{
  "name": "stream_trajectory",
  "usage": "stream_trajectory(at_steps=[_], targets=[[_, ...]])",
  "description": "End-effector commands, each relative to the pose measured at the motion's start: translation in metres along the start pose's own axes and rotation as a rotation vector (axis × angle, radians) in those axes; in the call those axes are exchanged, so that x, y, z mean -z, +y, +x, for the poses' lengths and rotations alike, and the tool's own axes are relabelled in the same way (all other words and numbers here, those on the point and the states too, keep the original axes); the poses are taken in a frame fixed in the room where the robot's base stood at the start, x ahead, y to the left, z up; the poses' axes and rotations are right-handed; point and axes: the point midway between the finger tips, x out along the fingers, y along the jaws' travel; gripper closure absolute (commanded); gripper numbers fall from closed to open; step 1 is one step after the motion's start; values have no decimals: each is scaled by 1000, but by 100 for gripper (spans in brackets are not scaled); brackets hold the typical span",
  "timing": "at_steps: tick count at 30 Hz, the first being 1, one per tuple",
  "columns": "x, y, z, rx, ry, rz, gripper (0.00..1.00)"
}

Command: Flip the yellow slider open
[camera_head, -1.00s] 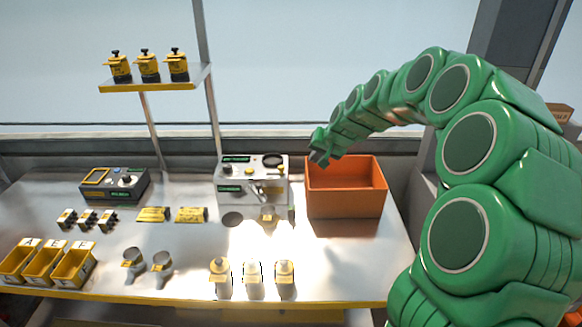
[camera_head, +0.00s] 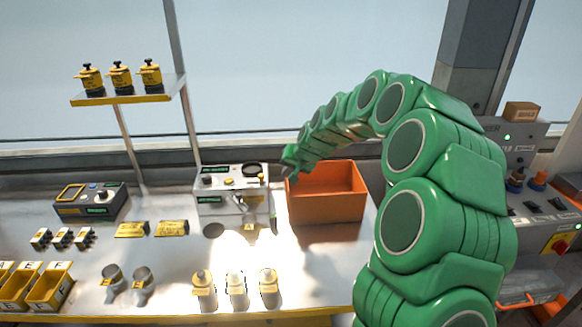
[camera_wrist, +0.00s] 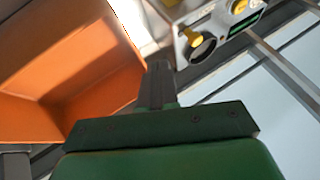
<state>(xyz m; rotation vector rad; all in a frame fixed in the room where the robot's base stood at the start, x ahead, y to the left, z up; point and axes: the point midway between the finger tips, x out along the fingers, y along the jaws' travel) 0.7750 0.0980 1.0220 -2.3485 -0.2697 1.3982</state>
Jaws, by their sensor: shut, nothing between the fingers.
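The grey seeder machine (camera_head: 207,207) stands at the back of the bench, with small yellow parts on its top and front. A yellow knob-like part (camera_wrist: 192,37) shows in the wrist view beside a dark round opening on the machine; I cannot tell whether it is the slider. A small yellow part (camera_head: 250,227) also sits low at the machine's front. My gripper (camera_head: 288,170) is shut and empty, just right of the machine near the orange bin's left back corner. In the wrist view its fingers (camera_wrist: 158,82) are together, apart from the yellow part.
The orange bin (camera_head: 325,211) stands right of the machine, close to my gripper. A dark control box (camera_head: 70,208), yellow plates and several bottles stand on the bench (camera_head: 165,263). A shelf (camera_head: 125,97) holds yellow-and-black containers. Bench between the bottles and bin is clear.

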Motion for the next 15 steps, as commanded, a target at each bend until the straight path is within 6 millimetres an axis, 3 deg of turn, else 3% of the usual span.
stream_trajectory(at_steps=[11, 15], targets=[[1, -1, 46, 0, 2, -1, 100], [1, -18, 55, 0, 2, -1, 100]])
